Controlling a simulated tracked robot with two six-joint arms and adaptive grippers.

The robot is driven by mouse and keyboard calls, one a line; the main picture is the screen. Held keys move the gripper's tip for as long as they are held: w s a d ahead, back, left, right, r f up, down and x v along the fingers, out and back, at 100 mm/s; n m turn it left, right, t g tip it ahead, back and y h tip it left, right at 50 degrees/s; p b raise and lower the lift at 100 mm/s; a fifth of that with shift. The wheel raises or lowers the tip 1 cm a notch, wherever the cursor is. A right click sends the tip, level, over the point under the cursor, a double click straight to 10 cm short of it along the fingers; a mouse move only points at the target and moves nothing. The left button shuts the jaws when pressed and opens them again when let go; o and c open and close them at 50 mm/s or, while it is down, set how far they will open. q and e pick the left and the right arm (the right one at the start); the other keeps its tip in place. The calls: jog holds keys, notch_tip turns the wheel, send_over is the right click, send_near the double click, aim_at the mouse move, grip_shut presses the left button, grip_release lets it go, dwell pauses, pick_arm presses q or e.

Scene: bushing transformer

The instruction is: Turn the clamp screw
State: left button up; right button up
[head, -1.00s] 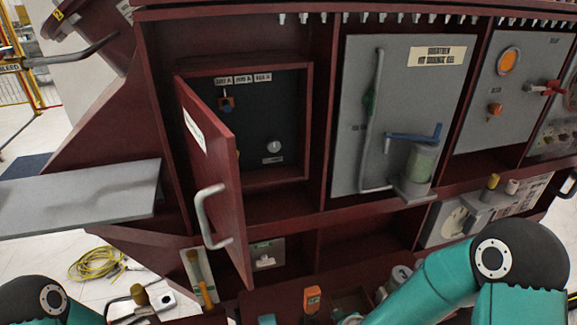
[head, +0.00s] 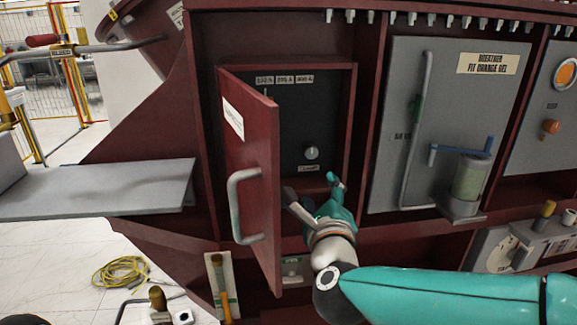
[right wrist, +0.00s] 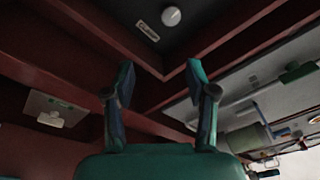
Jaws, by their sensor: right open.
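The clamp screw (head: 311,152) is a small round light knob on the dark panel inside the open cabinet, above a small label. It also shows at the top of the right wrist view (right wrist: 171,16). My right gripper (head: 312,188) is open and empty, just below the knob and apart from it, at the cabinet's lower opening. In the right wrist view its two fingers (right wrist: 160,72) stand apart, with the knob beyond them, slightly right of centre. My left gripper is not in view.
The open red cabinet door (head: 252,170) with its grey handle stands close left of my right gripper. A grey panel (head: 455,90) with a pipe, a blue lever and a glass cylinder is to the right. A grey shelf (head: 100,190) juts out at left.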

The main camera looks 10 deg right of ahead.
aim_at(312, 154)
jog(key=shift+m+t, duration=0.4)
jog(key=w+p, duration=0.1)
jog(key=w, duration=0.3)
jog(key=w+r+p, duration=0.1)
jog(key=w, duration=0.3)
jog(key=w+r+p, duration=0.1)
jog(key=w, duration=0.3)
jog(key=shift+d+r+p, duration=0.1)
jog(key=shift+d+p, duration=0.2)
